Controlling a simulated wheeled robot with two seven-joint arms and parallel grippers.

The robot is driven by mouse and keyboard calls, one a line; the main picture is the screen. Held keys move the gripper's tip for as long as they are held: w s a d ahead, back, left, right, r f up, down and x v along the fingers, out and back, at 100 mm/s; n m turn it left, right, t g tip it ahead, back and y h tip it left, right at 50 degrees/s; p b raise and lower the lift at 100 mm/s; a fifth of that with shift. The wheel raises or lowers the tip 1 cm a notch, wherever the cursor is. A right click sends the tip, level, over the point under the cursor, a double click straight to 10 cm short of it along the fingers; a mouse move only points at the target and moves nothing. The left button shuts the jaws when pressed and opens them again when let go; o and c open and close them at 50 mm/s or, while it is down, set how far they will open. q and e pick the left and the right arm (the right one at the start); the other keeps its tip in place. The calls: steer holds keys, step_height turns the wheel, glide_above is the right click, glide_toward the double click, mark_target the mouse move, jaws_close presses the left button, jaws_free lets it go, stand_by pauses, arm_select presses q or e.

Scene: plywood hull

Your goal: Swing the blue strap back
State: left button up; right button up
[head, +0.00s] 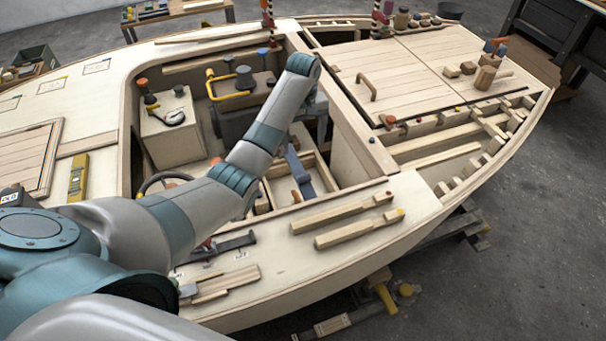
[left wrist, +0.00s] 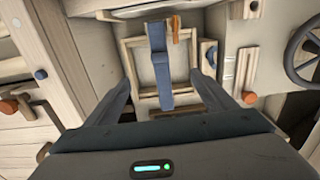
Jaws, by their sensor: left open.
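The blue strap (head: 298,170) is inside the hull's open well, lying over a pale wooden frame. In the left wrist view the blue strap (left wrist: 160,65) runs lengthwise across the wooden frame (left wrist: 130,60), with a small orange-brown piece (left wrist: 176,28) beside its far end. My left gripper (left wrist: 160,80) is open, with one finger on each side of the strap in that view. I see no contact between fingers and strap. In the head view my left arm reaches over the well, and its fingertips are hard to make out. My right gripper is in neither view.
A dark steering wheel (left wrist: 304,55) is at the right of the left wrist view. A pale box (head: 170,130) and a yellow bent handle (head: 222,88) stand in the well. Wooden bars (head: 350,225) lie on the near deck. The well's walls surround the strap.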

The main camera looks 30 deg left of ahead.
arm_select(q)
glide_above(303, 176)
step_height(303, 176, down, 5)
step_height(303, 176, down, 10)
steer(key=shift+r+p, duration=0.1)
steer(key=shift+p, duration=0.25)
steer(key=shift+f, duration=0.75)
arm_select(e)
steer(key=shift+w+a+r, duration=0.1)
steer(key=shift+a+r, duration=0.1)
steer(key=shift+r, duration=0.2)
